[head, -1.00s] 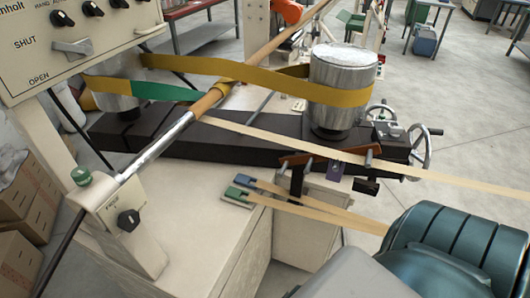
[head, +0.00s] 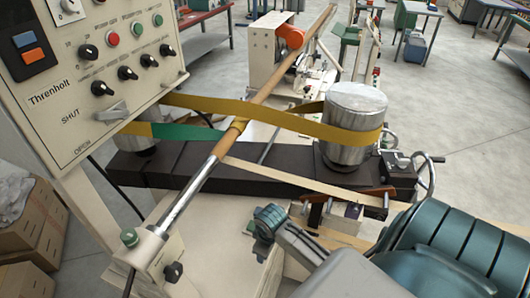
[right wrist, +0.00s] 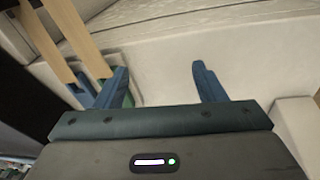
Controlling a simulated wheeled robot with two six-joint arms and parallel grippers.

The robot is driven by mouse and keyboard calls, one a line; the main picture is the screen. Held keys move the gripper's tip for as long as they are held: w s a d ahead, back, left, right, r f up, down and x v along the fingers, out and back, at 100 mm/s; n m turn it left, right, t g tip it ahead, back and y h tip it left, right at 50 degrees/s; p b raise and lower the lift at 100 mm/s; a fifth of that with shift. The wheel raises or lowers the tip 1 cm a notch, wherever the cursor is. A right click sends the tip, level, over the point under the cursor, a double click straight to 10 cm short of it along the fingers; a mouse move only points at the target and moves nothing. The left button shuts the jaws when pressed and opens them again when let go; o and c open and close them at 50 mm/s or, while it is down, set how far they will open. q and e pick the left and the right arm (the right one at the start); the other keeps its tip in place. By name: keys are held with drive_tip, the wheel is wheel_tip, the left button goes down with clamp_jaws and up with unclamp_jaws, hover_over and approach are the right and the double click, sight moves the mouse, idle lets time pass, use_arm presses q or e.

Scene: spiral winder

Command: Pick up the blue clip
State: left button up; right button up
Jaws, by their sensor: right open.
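In the right wrist view, my right gripper (right wrist: 160,72) is open with nothing between its fingers. The blue clip (right wrist: 82,93) shows left of the left finger, outside the jaws, at the end of a tan strip. A green clip (right wrist: 103,87) is beside it at the end of a second strip, partly covered by that finger. A bit of the green clip (head: 250,227) shows just left of the wrist. My left gripper is not in view.
A pale cabinet (head: 215,255) lies below the dark winder beam (head: 240,180). A metal drum (head: 352,120) with a yellow band stands at the beam's right end. A slanting rod (head: 185,195) and a control panel (head: 100,70) are at left.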

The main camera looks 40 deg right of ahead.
drive_tip(key=w+d+r+n+g, duration=0.1)
drive_tip(key=w+d+r, duration=0.2)
drive_tip(key=w+d, duration=0.35)
drive_tip(key=w+d+r, duration=0.3)
drive_tip(key=w+d, duration=0.3)
drive_tip(key=w, duration=0.1)
drive_tip(key=shift+y, duration=0.3)
drive_tip(key=f, duration=0.3)
drive_tip(key=f+p, duration=0.1)
drive_tip(key=shift+s+a+f, duration=0.25)
drive_tip(key=shift+s+f, duration=0.05)
drive_tip(key=shift+f, duration=0.05)
drive_tip(key=shift+w+f, duration=0.1)
drive_tip(key=shift+f, duration=0.45)
drive_tip(key=f+b, duration=0.1)
drive_tip(key=b, duration=0.1)
drive_tip(key=f+b, duration=0.4)
drive_tip(key=shift+w+f+b, duration=0.1)
drive_tip(key=shift+w+b, duration=0.2)
drive_tip(key=c, duration=1.1)
